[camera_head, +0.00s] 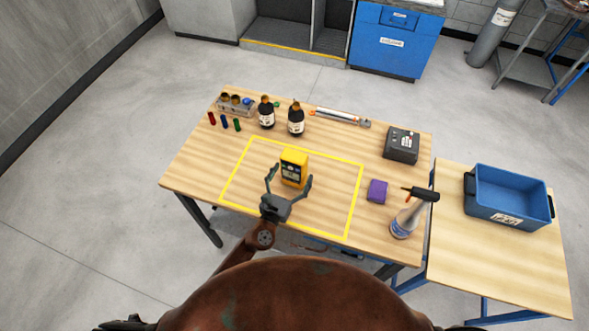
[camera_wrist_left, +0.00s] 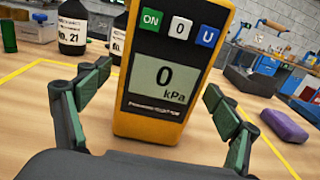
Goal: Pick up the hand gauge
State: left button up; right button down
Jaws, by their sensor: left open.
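The hand gauge (camera_head: 294,167) is a yellow handheld device with a dark face. It stands upright inside the yellow taped rectangle on the wooden table. In the left wrist view the gauge (camera_wrist_left: 168,75) shows ON, 0 and U buttons and a screen reading 0 kPa. My left gripper (camera_head: 289,184) is open at the near side of the gauge. In the left wrist view the fingers of the left gripper (camera_wrist_left: 157,98) are spread to either side of the gauge, with a gap showing on each side. My right gripper is not seen.
Two dark bottles (camera_head: 296,119) and a small rack (camera_head: 236,104) stand behind the gauge. A purple block (camera_head: 377,191), a spray bottle (camera_head: 405,218) and a dark box (camera_head: 401,145) are to the right. A blue bin (camera_head: 508,197) sits on the side table. The taped area around the gauge is clear.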

pick_arm(q)
jog(key=shift+w+d, duration=0.25)
jog(key=shift+w, duration=0.3)
jog(key=shift+c, duration=0.6)
jog(key=c, duration=1.7)
jog(key=shift+r, duration=0.1)
